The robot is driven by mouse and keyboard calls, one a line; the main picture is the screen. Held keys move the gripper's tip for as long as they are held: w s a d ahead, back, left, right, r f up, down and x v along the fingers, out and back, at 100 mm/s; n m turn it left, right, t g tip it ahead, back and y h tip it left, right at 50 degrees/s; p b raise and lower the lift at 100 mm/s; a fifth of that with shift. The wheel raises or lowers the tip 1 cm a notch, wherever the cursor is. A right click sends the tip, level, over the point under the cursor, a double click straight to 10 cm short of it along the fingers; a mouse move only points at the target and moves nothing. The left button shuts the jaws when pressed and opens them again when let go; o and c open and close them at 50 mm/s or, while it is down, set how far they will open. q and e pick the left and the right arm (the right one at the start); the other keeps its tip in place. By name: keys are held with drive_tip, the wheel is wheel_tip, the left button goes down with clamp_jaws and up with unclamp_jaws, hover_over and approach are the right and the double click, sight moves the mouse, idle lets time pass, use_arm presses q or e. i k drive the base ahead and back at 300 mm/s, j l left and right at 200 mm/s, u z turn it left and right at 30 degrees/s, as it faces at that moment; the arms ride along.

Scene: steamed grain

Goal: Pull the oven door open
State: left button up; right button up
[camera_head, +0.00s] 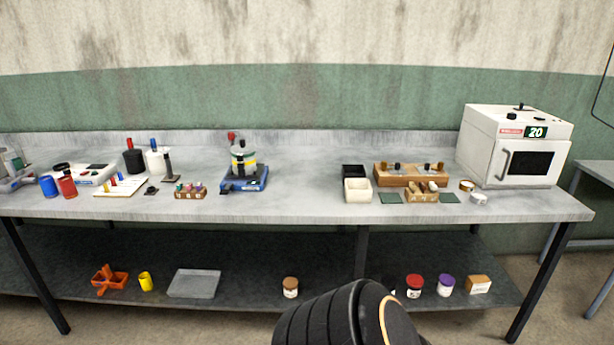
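The white oven (517,146) stands at the right end of the long grey workbench (310,190). Its door (527,161) has a dark window and looks shut. A dark curved door handle (504,164) runs down the left side of the door. A green display on the front reads 20, and knobs sit on top and on the upper front. A black ribbed part of my own arm shows at the bottom middle, well below and left of the oven. Neither gripper is in view.
A blue-based device (244,178) stands mid-bench. The lower shelf holds a grey tray (195,284) and several jars.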

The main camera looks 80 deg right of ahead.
sight(513, 162)
drive_tip(key=z, duration=3.65)
drive_tip(key=i+l+u, duration=0.1)
drive_tip(key=i, duration=0.5)
drive_tip(key=i+l, duration=0.15)
drive_tip(key=i, duration=0.5)
drive_tip(key=j+u, duration=0.05)
